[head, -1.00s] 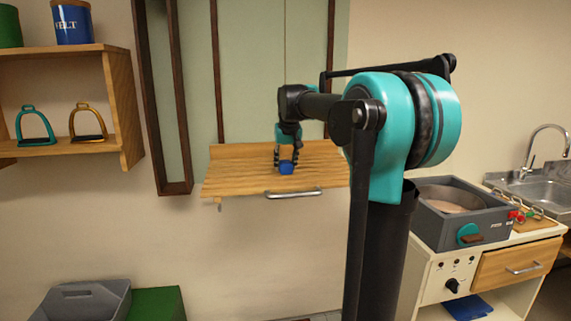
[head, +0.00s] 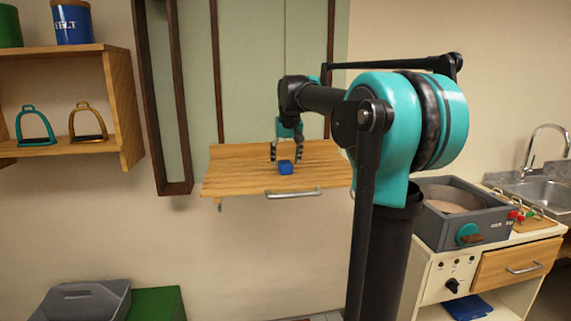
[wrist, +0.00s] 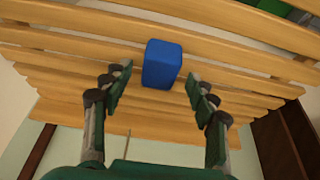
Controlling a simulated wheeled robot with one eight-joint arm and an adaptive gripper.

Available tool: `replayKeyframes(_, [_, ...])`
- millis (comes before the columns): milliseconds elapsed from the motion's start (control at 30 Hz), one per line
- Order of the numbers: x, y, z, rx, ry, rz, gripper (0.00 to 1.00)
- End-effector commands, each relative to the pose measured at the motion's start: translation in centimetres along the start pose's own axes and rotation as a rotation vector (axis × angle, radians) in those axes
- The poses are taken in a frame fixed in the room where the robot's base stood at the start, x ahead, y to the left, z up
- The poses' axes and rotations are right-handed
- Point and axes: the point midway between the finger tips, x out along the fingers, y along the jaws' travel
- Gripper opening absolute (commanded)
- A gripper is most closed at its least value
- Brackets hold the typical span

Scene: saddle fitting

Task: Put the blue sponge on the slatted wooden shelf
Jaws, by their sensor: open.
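The blue sponge (head: 285,167) sits on the slatted wooden shelf (head: 240,178), near the middle of its front part. In the wrist view the sponge (wrist: 162,64) rests on the slats (wrist: 240,65), just beyond my fingertips. My gripper (head: 287,156) is above the shelf, behind the sponge in the head view. In the wrist view my gripper (wrist: 158,88) has its two fingers spread wide, one to each side of the sponge and apart from it. Nothing is held.
A metal handle bar (head: 293,193) runs along the shelf's front edge. A dark wooden frame (head: 165,100) hangs left of the shelf. A wall shelf (head: 125,110) with stirrups is at far left. A grey appliance (head: 455,213) stands on the right counter.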

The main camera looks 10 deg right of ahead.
Motion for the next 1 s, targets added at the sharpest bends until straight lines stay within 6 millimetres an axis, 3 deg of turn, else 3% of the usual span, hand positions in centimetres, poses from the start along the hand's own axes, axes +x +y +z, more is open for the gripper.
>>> replayKeyframes(300, [-6.5, 0.0, 0.0, 0.000, 0.000, 0.000, 0.58])
replayKeyframes(500, [-9.0, 0.0, 0.0, 0.000, 0.000, 0.000, 0.58])
replayKeyframes(1000, [-9.7, 0.0, 0.0, 0.000, 0.000, 0.000, 0.58])
